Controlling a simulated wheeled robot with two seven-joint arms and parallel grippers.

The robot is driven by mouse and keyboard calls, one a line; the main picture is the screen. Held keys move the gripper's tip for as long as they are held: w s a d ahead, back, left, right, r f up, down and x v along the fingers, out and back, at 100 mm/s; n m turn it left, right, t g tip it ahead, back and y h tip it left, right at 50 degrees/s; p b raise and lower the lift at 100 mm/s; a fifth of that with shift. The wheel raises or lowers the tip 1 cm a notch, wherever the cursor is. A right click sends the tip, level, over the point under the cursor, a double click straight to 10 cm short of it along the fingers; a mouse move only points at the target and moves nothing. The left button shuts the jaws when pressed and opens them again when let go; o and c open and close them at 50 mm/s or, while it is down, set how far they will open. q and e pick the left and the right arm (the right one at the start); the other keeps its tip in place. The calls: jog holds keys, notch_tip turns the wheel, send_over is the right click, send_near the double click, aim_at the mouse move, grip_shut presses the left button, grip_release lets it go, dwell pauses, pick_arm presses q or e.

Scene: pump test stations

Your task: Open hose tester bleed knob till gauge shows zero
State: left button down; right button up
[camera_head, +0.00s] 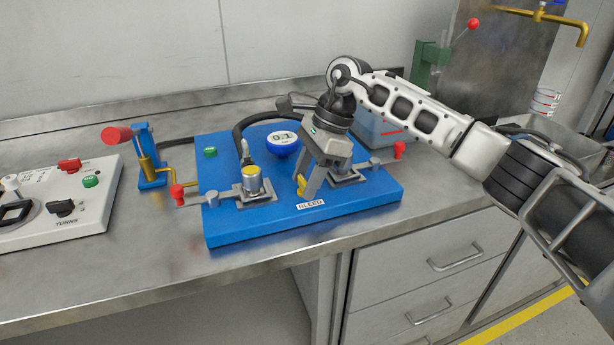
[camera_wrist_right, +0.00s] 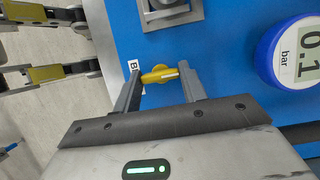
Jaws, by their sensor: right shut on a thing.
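The hose tester is a blue board (camera_head: 270,234) on the steel bench, with a BLEED label (camera_head: 310,204) at its front edge. The yellow bleed knob (camera_head: 301,184) is behind that label, partly covered by my right gripper (camera_head: 308,187). In the right wrist view, the knob (camera_wrist_right: 159,74) lies between the two fingers of my right gripper (camera_wrist_right: 158,82), which is shut on it. The round blue-rimmed gauge (camera_head: 283,142) stands behind the knob. In the right wrist view the gauge (camera_wrist_right: 300,55) reads 0.1 bar. My left gripper does not show.
A white control panel (camera_head: 80,208) and a blue post with a red-ended lever (camera_head: 148,155) stand left of the board. A silver fitting with a yellow cap (camera_head: 253,181) stands left of the gripper.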

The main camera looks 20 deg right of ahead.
jog(key=shift+r, duration=0.1)
jog(key=o, duration=1)
jog(key=v, duration=1.6)
jog(key=shift+a, duration=0.1)
